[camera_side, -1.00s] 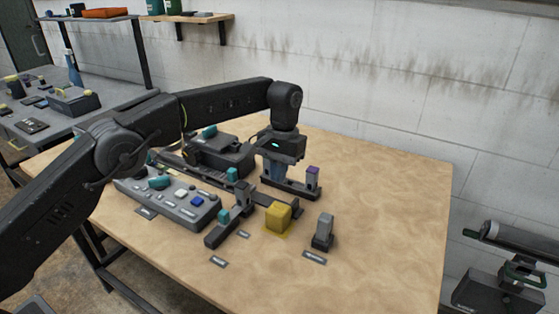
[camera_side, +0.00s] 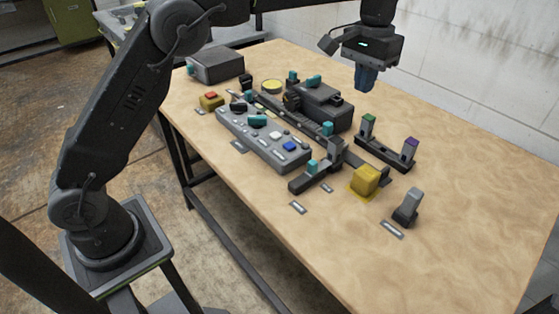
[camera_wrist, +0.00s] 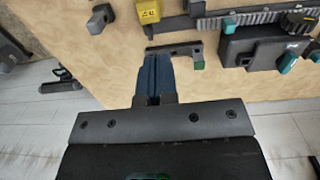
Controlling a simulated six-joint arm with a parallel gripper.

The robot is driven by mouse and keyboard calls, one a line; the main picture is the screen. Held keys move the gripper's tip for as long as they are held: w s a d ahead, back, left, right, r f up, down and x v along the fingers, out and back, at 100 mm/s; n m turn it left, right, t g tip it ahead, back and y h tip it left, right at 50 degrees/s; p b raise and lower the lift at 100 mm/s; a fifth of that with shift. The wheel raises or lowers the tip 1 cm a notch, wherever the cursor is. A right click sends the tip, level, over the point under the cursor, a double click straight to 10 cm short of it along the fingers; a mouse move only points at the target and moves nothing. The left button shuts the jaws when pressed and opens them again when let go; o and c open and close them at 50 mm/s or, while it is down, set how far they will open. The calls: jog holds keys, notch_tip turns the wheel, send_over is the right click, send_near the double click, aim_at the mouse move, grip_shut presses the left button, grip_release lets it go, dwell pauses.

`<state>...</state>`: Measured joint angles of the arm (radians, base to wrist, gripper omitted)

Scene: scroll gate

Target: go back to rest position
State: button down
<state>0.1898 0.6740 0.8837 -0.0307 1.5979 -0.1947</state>
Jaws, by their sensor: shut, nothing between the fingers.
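My gripper (camera_side: 366,78) is shut and empty, hanging fingers down above the back right part of the wooden table (camera_side: 470,215). In the wrist view its blue fingers (camera_wrist: 154,62) are together.
A grey control panel (camera_side: 262,138) with buttons and a teal knob lies left of a dark rail and housing (camera_side: 318,104). A grey upright lever (camera_side: 407,207) stands near the front. A grey box (camera_side: 215,66) is at the far left. The table's right side is bare.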

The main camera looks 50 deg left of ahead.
jog(key=s+a+r+t, duration=0.2)
jog(key=s+a+r, duration=0.15)
jog(key=s, duration=0.45)
jog(key=s+a+r+t, duration=0.1)
jog(key=s+a+r, duration=0.25)
jog(key=s, duration=0.45)
jog(key=s+a+f+t, duration=0.1)
jog(key=s+a+f, duration=0.1)
jog(key=s+f, duration=0.2)
jog(key=s+a+f+t, duration=0.1)
jog(key=s+f, duration=0.4)
jog(key=s, duration=0.6)
jog(key=shift+s+a+t, duration=0.3)
jog(key=shift+a+t, duration=0.05)
jog(key=shift+t, duration=0.05)
jog(key=c, duration=1.8)
grip_release()
